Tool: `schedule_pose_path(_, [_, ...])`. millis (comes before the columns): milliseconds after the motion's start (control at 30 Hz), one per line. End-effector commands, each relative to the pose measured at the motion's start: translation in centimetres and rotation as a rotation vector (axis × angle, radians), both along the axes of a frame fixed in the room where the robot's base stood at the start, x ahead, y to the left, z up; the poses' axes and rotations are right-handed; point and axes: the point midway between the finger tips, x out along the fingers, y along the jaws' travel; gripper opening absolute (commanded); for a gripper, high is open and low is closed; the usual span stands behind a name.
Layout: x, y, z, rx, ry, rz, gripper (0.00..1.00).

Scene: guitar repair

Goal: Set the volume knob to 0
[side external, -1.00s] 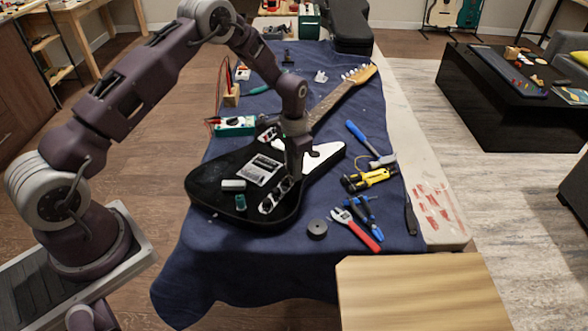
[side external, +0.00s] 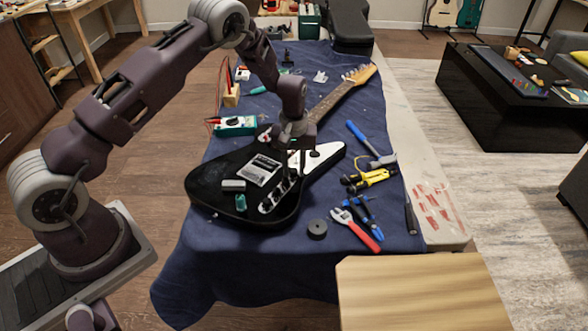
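The black electric guitar (side external: 228,172) lies face up on the blue cloth, with its neck pointing to the far right. A light elongated control plate (side external: 275,194) with small dark parts sits on the near part of its body. The volume knob cannot be picked out from these parts, and its setting is too small to read. My gripper (side external: 302,160) points down over the guitar's white pickguard (side external: 325,153), beyond the control plate. The fingers are small and dark, so I cannot tell their opening or whether they touch the guitar.
A small light block (side external: 233,185) and a green cylinder (side external: 241,202) rest on the guitar body. A teal multimeter (side external: 236,125) stands left.

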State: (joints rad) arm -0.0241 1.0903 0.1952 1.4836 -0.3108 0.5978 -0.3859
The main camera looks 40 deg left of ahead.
Motion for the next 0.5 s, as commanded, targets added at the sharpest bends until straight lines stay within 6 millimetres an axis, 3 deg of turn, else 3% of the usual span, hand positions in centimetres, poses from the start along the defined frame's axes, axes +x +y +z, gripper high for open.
schedule_pose_path(267, [0.01, 0.05, 0.00, 0.000, 0.000, -0.067, 0.28])
schedule_pose_path(500, [0.04, 0.07, -0.01, 0.000, -0.002, -0.856, 0.28])
